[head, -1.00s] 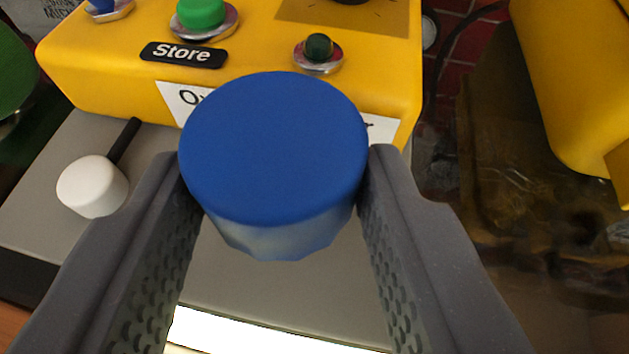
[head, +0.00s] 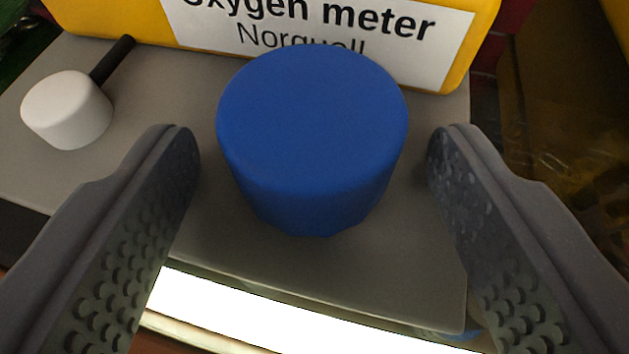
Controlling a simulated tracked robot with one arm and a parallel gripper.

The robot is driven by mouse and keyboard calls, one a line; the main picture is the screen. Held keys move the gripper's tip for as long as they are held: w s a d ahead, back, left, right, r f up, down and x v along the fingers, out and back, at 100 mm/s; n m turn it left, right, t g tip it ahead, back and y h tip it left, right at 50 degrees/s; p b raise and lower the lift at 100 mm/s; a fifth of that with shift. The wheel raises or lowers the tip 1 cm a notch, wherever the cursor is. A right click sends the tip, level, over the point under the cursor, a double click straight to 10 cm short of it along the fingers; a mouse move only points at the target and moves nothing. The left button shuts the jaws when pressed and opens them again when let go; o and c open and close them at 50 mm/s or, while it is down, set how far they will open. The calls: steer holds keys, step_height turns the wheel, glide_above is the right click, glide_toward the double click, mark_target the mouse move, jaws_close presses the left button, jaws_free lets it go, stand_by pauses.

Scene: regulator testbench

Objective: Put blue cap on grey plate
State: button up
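The blue cap (head: 312,135) stands upright in the middle of the head view, over the grey plate (head: 225,235). It appears to rest on the plate, though its lower edge is partly hidden from this high angle. My gripper (head: 313,150) is open, with one finger on each side of the cap and a visible gap on both sides. Nothing is held between the fingers.
A white knob (head: 68,110) with a black stem lies on the plate at the left. The yellow oxygen meter box (head: 200,22) with a white label (head: 400,35) stands right behind the cap. A bright white strip (head: 270,320) runs along the plate's front edge.

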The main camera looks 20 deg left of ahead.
steer(key=shift+r, duration=0.15)
steer(key=p+v, duration=0.1)
steer(key=v, duration=1.1)
steer(key=shift+p, duration=0.3)
